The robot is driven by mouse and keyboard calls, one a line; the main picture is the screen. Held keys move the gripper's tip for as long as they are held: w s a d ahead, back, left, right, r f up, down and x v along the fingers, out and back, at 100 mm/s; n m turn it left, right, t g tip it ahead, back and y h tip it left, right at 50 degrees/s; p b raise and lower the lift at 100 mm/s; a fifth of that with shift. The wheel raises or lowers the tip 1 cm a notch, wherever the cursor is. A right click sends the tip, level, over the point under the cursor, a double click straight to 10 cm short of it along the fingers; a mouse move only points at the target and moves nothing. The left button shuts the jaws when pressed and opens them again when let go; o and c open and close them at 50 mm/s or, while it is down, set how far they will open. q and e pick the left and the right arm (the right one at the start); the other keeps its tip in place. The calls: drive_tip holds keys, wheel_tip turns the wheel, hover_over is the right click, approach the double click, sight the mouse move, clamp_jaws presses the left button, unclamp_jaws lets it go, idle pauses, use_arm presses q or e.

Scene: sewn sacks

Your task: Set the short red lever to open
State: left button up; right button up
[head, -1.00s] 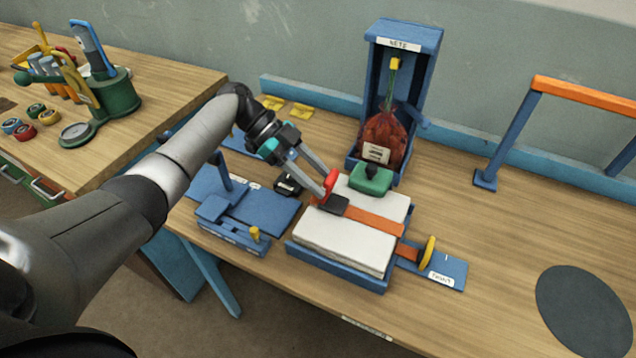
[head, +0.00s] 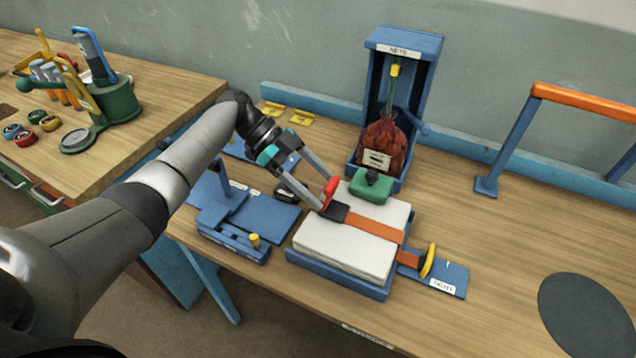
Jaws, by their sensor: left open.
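The short red lever (head: 329,191) stands at the left end of the orange strap (head: 372,229), beside a dark buckle (head: 334,211). The strap lies across a white sack (head: 345,252) in a blue tray (head: 335,278). My left gripper (head: 324,201) is open, with its fingertips at the red lever and the buckle, one finger on each side as far as I can see. Whether the fingers touch the lever is hard to tell. My right gripper is not in view.
A green block (head: 371,187) sits at the sack's back edge. A blue stand (head: 404,45) with a red net bag (head: 384,148) is behind. A yellow knob (head: 428,261) is on the right. A blue fixture (head: 233,232) is left.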

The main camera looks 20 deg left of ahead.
use_arm(q)
drive_tip(key=s+b+v, duration=0.1)
drive_tip(key=b+v, duration=0.1)
drive_tip(key=v, duration=1.3)
drive_tip(key=shift+w+a+b, duration=0.15)
drive_tip(key=shift+w+b, duration=0.25)
drive_tip(key=shift+w, duration=0.1)
